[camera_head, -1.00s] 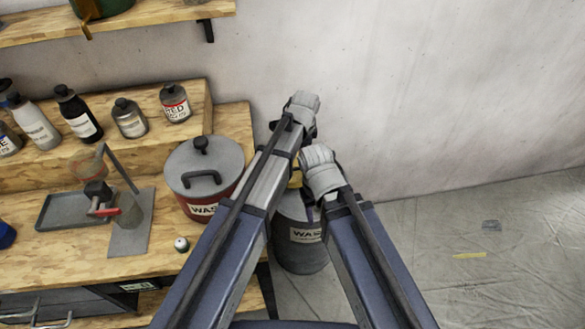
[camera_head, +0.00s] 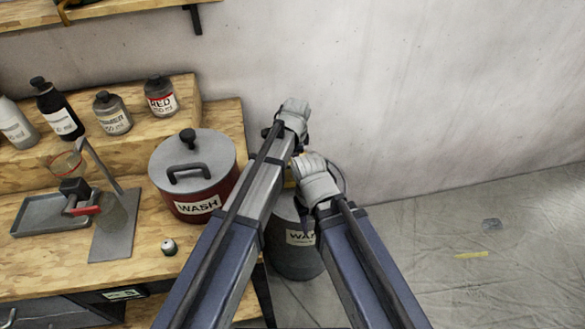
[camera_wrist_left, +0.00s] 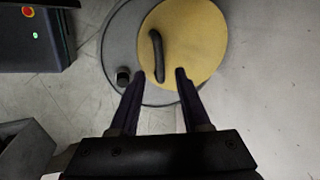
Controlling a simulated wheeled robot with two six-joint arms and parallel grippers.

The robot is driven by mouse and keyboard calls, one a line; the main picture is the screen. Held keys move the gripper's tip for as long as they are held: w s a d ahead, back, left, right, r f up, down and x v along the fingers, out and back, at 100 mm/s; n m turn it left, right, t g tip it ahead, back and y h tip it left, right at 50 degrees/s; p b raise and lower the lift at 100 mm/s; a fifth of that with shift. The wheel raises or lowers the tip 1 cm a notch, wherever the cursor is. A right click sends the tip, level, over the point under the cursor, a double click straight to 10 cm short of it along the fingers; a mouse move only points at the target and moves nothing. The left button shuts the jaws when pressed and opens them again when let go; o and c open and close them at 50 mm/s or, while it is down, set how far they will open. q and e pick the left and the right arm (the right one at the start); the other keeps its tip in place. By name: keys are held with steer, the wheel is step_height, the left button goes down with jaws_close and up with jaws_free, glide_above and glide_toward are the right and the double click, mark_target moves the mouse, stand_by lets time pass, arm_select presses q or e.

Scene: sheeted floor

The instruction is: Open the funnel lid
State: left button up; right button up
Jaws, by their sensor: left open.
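The funnel lid (camera_wrist_left: 195,35) is a round yellow disc with a curved black handle (camera_wrist_left: 157,55), in the left wrist view. It looks closed over a wider grey round rim (camera_wrist_left: 113,55). My left gripper (camera_wrist_left: 160,74) is open, and the lower part of the handle shows between its fingertips. I cannot tell if the fingers touch it. In the head view the grey waste drum (camera_head: 292,255) stands on the floor, and my arms hide most of its top. My right wrist shows above the drum, but its jaws are hidden.
A wooden bench (camera_head: 140,275) stands left of the drum, with a red wash can (camera_head: 190,208), several bottles and a small grey-and-white cap (camera_head: 169,247). A pale wall (camera_head: 400,90) rises behind the drum. The sheeted floor to the right is mostly clear.

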arm_select(q)
steer(key=f+b, duration=0.2)
steer(key=f, duration=0.1)
steer(key=shift+w+f, duration=0.15)
steer(key=shift+w, duration=0.2)
steer(key=shift+a, duration=0.1)
jaws_close()
stand_by(1.1)
